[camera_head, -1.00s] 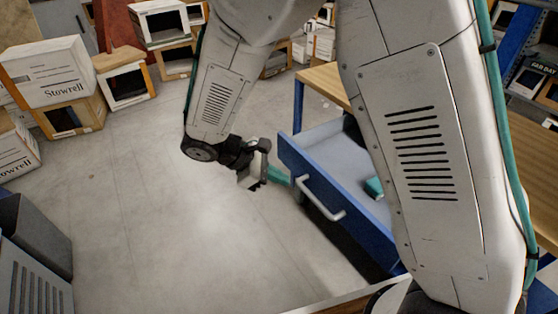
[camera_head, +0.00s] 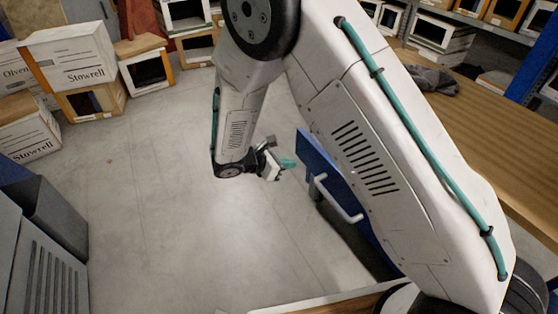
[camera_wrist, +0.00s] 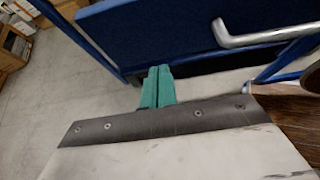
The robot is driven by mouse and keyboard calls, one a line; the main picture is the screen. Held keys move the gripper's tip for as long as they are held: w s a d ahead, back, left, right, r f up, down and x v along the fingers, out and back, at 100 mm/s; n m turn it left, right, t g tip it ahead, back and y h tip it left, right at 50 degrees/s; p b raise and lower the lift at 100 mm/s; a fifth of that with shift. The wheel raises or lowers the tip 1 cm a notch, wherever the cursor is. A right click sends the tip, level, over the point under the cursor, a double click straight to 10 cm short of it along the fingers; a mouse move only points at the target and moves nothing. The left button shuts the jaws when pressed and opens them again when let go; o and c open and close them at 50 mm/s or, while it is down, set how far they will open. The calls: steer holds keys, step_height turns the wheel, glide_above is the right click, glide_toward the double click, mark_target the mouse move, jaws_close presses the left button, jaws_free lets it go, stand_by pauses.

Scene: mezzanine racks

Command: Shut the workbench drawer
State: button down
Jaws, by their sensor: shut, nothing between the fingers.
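The blue workbench drawer (camera_head: 325,160) shows its front panel and silver bar handle (camera_head: 338,200) in the head view, partly hidden behind my arm. How far it stands out from the bench cannot be told, as its inside is hidden. In the wrist view the drawer front (camera_wrist: 180,30) fills the top, with the handle (camera_wrist: 250,38) at upper right. My gripper (camera_head: 288,163) is beside the left end of the drawer front. Its teal fingers (camera_wrist: 158,85) are together, empty, and point toward the panel's lower edge. Whether they touch it cannot be told.
The wooden bench top (camera_head: 480,140) runs along the right with a grey cloth (camera_head: 433,79) on it. Stacked boxes (camera_head: 70,60) stand at the back left. A grey cabinet (camera_head: 40,260) is at the lower left. The concrete floor (camera_head: 150,200) between is clear.

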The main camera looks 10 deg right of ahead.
mark_target(310, 160)
steer(key=d, duration=0.1)
steer(key=w+d, duration=0.1)
steer(key=d, duration=0.3)
steer(key=shift+w+f, duration=0.25)
steer(key=shift+f, duration=0.05)
